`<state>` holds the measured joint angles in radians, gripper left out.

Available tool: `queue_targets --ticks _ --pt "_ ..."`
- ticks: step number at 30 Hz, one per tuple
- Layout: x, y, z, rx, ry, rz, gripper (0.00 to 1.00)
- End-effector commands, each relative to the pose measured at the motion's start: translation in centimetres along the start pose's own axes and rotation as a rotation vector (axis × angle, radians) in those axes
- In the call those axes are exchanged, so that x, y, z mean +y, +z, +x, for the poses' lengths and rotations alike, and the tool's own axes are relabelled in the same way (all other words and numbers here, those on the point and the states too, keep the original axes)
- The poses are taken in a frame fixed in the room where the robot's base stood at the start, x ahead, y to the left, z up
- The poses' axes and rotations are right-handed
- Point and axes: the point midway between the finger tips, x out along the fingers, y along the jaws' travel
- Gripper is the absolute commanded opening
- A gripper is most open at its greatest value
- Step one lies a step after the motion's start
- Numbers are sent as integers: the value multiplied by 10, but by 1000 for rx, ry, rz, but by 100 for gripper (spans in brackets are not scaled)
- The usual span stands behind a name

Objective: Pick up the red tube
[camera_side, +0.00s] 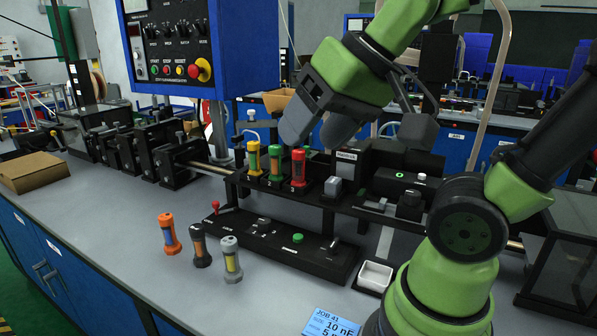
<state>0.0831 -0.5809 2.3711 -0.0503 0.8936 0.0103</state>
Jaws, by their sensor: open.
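The red tube (298,166) stands upright in the dark rack (290,190), at the right end of a row of three tubes. It has a red cap and a dark label panel on its side. A green tube (276,165) and a yellow tube (254,158) stand to its left. My gripper (319,132) is open and empty, tilted down above the red tube and slightly to its right. Its grey fingertips are apart from the tube; the exact depth gap cannot be told.
Orange (170,234), dark (200,245) and grey (231,259) tubes stand on the bench in front. A switch panel (283,248) lies before the rack. A white tray (375,276) sits at right. A control box (178,45) hangs at upper left.

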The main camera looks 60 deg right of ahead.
Motion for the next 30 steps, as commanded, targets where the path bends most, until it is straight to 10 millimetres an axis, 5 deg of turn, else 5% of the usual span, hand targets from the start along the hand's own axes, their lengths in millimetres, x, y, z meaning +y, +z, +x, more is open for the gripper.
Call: queue_targets --ticks 6,12,18,30 --pt "42 -88 37 -12 206 111 63" --pt "110 -144 79 -38 364 200 63" --pt "164 -165 107 -58 452 254 63" --pt "196 -163 150 -66 471 261 63"
